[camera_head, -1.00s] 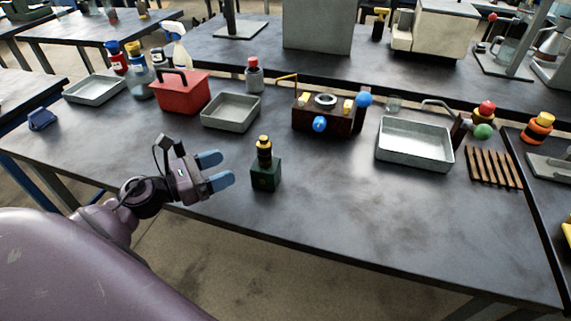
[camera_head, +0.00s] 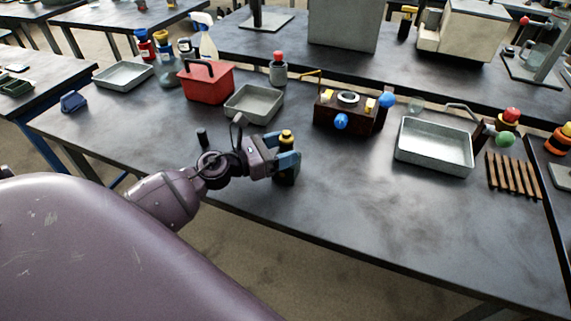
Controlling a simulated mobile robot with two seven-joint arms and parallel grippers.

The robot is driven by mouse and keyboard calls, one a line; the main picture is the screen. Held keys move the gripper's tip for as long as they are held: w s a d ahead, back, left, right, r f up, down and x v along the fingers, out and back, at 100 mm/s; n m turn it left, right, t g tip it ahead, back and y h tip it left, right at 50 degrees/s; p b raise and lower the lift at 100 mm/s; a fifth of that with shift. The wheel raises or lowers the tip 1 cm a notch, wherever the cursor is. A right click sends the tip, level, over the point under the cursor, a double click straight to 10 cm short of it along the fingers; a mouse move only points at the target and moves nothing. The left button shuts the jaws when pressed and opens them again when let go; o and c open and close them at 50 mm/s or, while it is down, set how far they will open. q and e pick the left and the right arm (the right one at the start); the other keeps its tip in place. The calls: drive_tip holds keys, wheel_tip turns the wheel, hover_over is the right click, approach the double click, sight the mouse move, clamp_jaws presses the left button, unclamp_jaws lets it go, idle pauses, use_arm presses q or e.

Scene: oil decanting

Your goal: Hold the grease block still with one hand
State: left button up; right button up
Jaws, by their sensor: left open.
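My right gripper is not in view.
Behind the block stand a grey tray (camera_head: 231,107), a red toolbox (camera_head: 205,88) and a dark box with blue knobs (camera_head: 326,123). A larger metal tray (camera_head: 455,166) and a slatted wooden rack (camera_head: 515,193) are to the right. The table front right of the block is clear.

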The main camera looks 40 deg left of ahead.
use_arm(q)
drive_tip(key=shift+w+d, duration=0.25)
drive_tip(key=shift+w, duration=0.25)
clamp_jaws()
